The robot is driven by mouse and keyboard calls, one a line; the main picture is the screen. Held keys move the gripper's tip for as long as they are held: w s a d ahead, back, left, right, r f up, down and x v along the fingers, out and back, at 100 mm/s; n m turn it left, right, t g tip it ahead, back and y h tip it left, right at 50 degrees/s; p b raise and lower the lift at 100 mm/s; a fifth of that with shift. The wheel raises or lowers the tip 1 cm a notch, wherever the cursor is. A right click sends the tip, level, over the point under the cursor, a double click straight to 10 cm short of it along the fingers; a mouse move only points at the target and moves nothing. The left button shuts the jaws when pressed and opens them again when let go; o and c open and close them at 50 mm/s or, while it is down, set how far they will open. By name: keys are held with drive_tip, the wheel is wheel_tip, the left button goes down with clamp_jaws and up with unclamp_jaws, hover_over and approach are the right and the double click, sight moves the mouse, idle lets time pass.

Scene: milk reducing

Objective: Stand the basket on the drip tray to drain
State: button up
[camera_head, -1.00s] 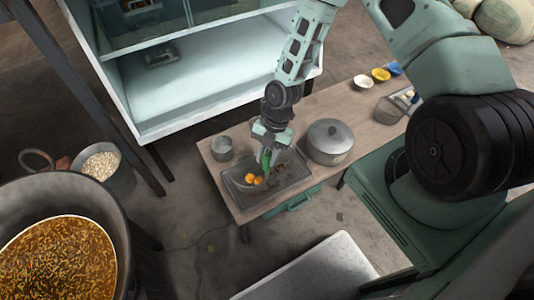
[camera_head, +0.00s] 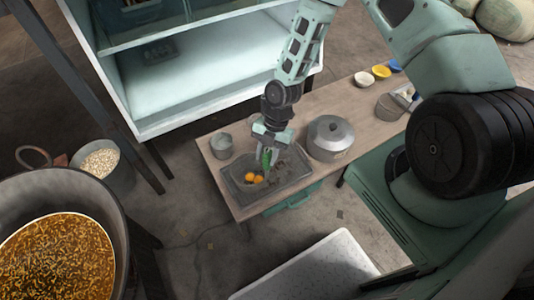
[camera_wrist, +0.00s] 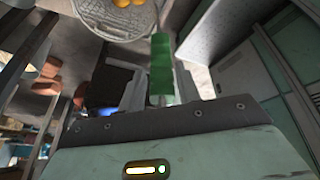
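The basket (camera_head: 243,181) is a round wire-mesh basket with orange pieces in it and an upright green handle (camera_head: 266,158). It appears to stand on the left half of the dark grey drip tray (camera_head: 295,182), though fine contact cannot be seen. My gripper (camera_head: 267,162) points down over the tray, its fingers spread on either side of the handle. In the wrist view the green handle (camera_wrist: 161,65) is between my fingers (camera_wrist: 161,88), and the mesh basket (camera_wrist: 108,27) is partly cut off at the top.
The tray lies on a low wooden table (camera_head: 232,204). A lidded pot (camera_head: 330,140) stands close right of the tray and a grey cup (camera_head: 221,146) at its upper left. Small bowls (camera_head: 381,72) are at the far right end. A large pot (camera_head: 110,200) is at left.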

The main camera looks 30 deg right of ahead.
drive_tip(key=o, duration=0.3)
drive_tip(key=p+v, duration=0.1)
drive_tip(key=v, duration=1.6)
drive_tip(key=shift+r, duration=0.2)
drive_tip(key=shift+r, duration=0.1)
drive_tip(key=s+a+r+m+h+p, duration=0.1)
drive_tip(key=s+a+r+m+p, duration=0.1)
drive_tip(key=s+a+r+m, duration=0.3)
drive_tip(key=s+a+r+m+t+h+p, duration=0.1)
drive_tip(key=s+a+r+m, duration=0.4)
drive_tip(key=r, duration=0.7)
drive_tip(key=s+a+r+m+t+h+p, duration=0.1)
drive_tip(key=s+a+r+m+p, duration=0.2)
drive_tip(key=s+a+r+m, duration=0.2)
drive_tip(key=s+r+m, duration=0.3)
drive_tip(key=s+r, duration=0.1)
drive_tip(key=s, duration=0.1)
drive_tip(key=shift+s+a+r+p, duration=0.2)
drive_tip(key=shift+a+r+p, duration=0.05)
drive_tip(key=shift+r+p, duration=0.1)
